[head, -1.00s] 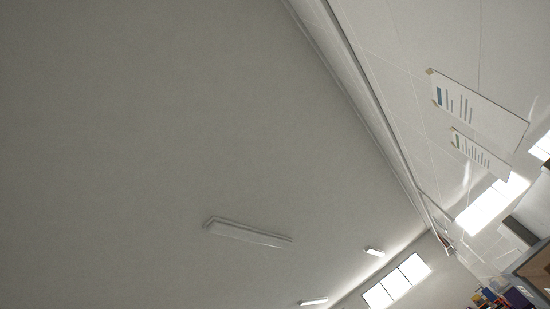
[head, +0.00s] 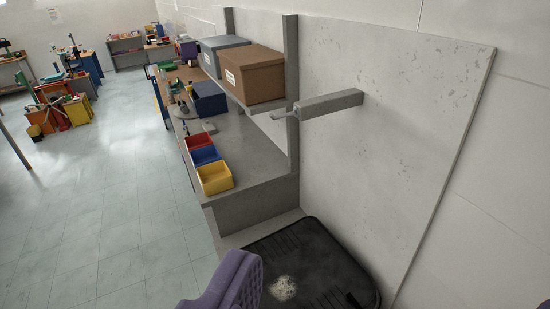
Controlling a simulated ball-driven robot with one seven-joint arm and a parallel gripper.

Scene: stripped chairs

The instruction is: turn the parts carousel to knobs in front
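I cannot make out the parts carousel or any knobs for sure in the head view. Small items stand on the far part of the grey workbench (head: 250,150), too small and crowded to tell apart. A dark blue box (head: 209,99) stands among them. Red (head: 197,141), blue (head: 205,155) and yellow (head: 215,178) open bins sit in a row along the bench's left edge. My gripper is not in view, so its state does not show.
A brown box (head: 255,74) and a grey box (head: 222,55) sit on the shelf above the bench. A grey bracket (head: 330,103) juts from the wall panel. A black mat (head: 310,262) and a purple padded piece (head: 232,283) are at the bottom. Tiled floor (head: 110,220) is open at left.

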